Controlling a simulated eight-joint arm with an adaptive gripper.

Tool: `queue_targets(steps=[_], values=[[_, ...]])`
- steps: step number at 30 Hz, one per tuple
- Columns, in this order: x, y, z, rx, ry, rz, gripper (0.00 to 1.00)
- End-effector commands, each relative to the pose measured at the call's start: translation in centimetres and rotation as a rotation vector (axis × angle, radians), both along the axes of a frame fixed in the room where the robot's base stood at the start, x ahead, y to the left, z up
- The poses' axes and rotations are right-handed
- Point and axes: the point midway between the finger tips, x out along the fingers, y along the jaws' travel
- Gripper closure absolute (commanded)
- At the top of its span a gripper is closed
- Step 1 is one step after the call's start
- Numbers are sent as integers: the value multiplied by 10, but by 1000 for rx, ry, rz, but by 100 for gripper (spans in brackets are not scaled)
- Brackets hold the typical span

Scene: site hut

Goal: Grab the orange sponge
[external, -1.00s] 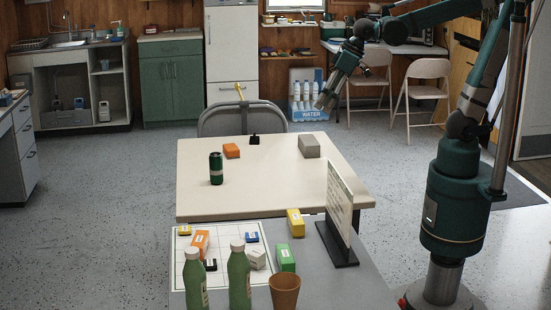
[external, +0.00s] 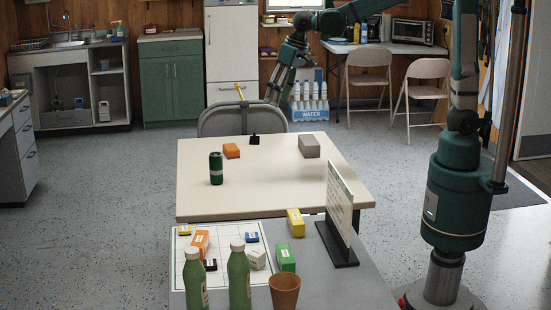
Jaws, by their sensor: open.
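An orange block that looks like the sponge (external: 231,151) lies on the cream table (external: 270,198), near its far left edge. A second orange block (external: 200,243), with a white label, lies on the gridded white sheet in front. My gripper (external: 273,98) hangs above and beyond the table's far edge, to the right of the sponge and apart from it, pointing down. It is open and holds nothing that I can see.
A dark green can (external: 216,168), a small black object (external: 254,140) and a grey block (external: 309,146) share the cream table. A folding chair (external: 243,118) stands behind it. The nearer grey table holds green bottles (external: 239,277), a brown cup (external: 285,291) and an upright board (external: 340,205).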

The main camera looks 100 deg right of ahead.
Motion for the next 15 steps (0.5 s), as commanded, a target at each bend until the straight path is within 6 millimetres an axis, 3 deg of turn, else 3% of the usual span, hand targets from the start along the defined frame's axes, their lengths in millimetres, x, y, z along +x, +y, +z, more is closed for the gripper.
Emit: queue_targets(steps=[15], values=[[69,-72,-33,54,71,-189,48]])
